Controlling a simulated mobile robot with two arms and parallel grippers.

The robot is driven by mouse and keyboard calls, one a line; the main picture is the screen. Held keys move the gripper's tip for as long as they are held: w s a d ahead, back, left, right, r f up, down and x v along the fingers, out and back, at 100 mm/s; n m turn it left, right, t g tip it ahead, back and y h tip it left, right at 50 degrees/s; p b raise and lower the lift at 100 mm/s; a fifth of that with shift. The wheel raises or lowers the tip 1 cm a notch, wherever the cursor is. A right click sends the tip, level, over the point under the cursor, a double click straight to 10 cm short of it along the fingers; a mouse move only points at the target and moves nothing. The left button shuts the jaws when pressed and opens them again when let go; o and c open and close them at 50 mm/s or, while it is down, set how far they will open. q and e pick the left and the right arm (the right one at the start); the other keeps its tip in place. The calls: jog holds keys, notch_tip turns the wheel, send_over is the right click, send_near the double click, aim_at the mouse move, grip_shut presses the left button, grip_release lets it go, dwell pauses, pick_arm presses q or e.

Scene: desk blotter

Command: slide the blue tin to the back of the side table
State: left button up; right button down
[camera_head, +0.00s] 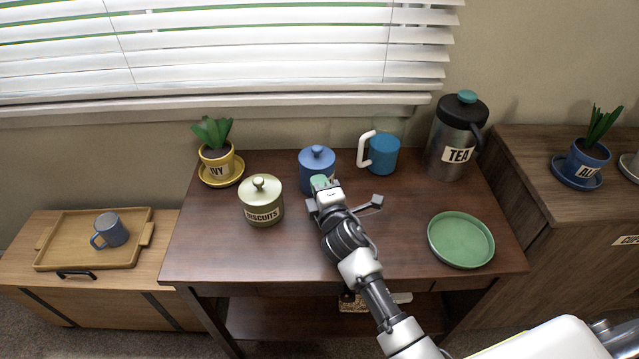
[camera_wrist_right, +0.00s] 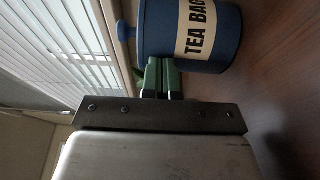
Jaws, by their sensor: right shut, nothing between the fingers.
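The blue tin (camera_head: 317,165) with a knobbed lid stands upright near the back middle of the dark wooden side table (camera_head: 400,248). In the right wrist view the tin (camera_wrist_right: 222,48) shows a "TEA BAGS" label, sideways in that picture. My right gripper (camera_head: 319,182) is shut and empty, its green fingertips at the tin's front side. In the right wrist view the fingertips (camera_wrist_right: 160,76) are together close beside the tin; I cannot tell if they touch it. The arm hides part of the tin's lower front. My left gripper is not in view.
A biscuits tin (camera_head: 262,204) stands left of the blue tin. A potted ivy (camera_head: 217,160) is at the back left. A blue mug or jug (camera_head: 383,155) and a tea flask (camera_head: 452,145) stand at the back right. A green plate (camera_head: 460,241) lies front right. The wall and blinds are behind.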

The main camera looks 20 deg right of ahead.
jog(key=w+d, duration=0.5)
jog(key=shift+w+d, duration=0.65)
jog(key=shift+w, duration=0.05)
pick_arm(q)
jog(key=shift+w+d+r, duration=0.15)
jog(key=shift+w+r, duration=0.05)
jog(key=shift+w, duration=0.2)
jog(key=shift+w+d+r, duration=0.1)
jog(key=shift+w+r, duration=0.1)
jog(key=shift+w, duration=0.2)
